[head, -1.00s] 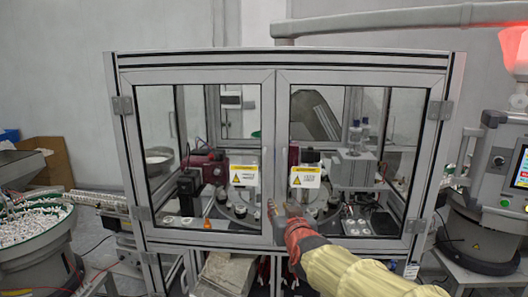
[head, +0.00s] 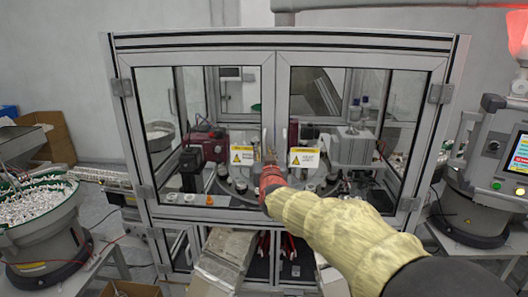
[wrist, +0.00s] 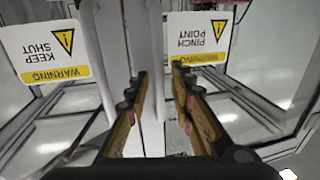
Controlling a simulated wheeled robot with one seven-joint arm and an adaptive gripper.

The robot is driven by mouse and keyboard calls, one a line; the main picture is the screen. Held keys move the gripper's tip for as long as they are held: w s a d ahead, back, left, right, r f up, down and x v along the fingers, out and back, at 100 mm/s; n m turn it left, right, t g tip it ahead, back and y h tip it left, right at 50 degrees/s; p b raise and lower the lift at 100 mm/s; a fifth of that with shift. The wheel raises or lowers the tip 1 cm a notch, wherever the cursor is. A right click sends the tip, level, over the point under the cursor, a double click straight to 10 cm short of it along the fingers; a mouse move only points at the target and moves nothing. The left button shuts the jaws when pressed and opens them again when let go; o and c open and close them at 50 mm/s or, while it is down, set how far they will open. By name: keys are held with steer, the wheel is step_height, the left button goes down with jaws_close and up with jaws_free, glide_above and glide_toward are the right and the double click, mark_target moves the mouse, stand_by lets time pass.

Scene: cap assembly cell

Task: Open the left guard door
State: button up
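The left guard door (head: 203,135) is a glazed panel in a silver frame on the front of the cabinet, and it is shut. The right door (head: 352,140) beside it is shut too. The wrist view is upside down and shows the pinch point label (wrist: 197,38) on the right and the keep shut label (wrist: 42,48) on the left. My gripper (head: 268,152) is at the middle frames where the doors meet. In the wrist view its fingers (wrist: 157,85) are apart, with pale upright frame parts beyond the gap. I cannot tell whether they touch a handle.
A control panel (head: 504,150) stands at the right, and a feeder bowl full of white caps (head: 38,208) at the left. Grey chutes (head: 222,262) stick out below the doors. A turntable with fixtures is behind the glass.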

steer(key=shift+w, duration=0.2)
steer(key=shift+c, duration=0.5)
jaws_close()
stand_by(0.4)
